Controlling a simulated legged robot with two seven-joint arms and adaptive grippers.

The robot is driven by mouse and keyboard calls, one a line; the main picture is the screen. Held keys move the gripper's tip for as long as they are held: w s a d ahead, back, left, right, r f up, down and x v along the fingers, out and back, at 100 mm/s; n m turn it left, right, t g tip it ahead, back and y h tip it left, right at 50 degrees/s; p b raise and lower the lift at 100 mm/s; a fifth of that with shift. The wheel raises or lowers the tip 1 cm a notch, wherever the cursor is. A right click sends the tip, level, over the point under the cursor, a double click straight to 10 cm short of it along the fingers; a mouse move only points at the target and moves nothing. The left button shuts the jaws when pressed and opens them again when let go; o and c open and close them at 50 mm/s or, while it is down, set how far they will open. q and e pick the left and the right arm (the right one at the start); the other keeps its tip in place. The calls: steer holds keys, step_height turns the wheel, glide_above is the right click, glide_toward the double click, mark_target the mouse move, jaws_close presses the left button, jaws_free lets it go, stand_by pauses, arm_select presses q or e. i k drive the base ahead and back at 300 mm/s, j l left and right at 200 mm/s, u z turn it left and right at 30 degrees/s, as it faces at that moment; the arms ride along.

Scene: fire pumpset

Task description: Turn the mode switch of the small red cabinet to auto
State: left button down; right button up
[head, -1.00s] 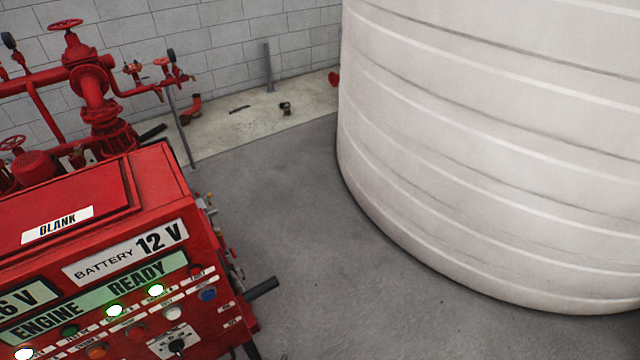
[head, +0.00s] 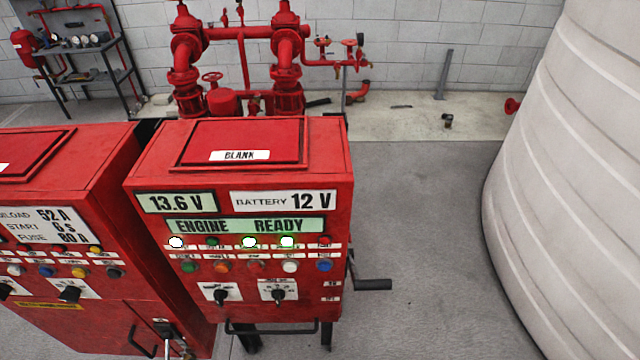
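The small red cabinet (head: 335,215) stands a little left of the middle in the head view. Its front carries a 13.6 V display, a "BATTERY 12 V" label and an "ENGINE READY" strip. Below are rows of lamps and coloured buttons. Two black rotary switches sit low on the front, a left switch (head: 220,296) and a right switch (head: 278,294), each on a white plate. The plate lettering is too small to read, so I cannot tell which is the mode switch or its setting. Neither of my grippers is in view.
A larger red cabinet (head: 75,185) stands close on the left. A black handle (head: 372,285) sticks out at the small cabinet's right side. A big white tank (head: 575,170) fills the right. Red pipework (head: 240,60) is behind. Grey floor between cabinet and tank is clear.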

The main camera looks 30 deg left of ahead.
mark_target(219, 295)
steer(key=u, duration=1.6)
steer(key=k+z, duration=0.2)
steer(key=i+j, duration=0.05)
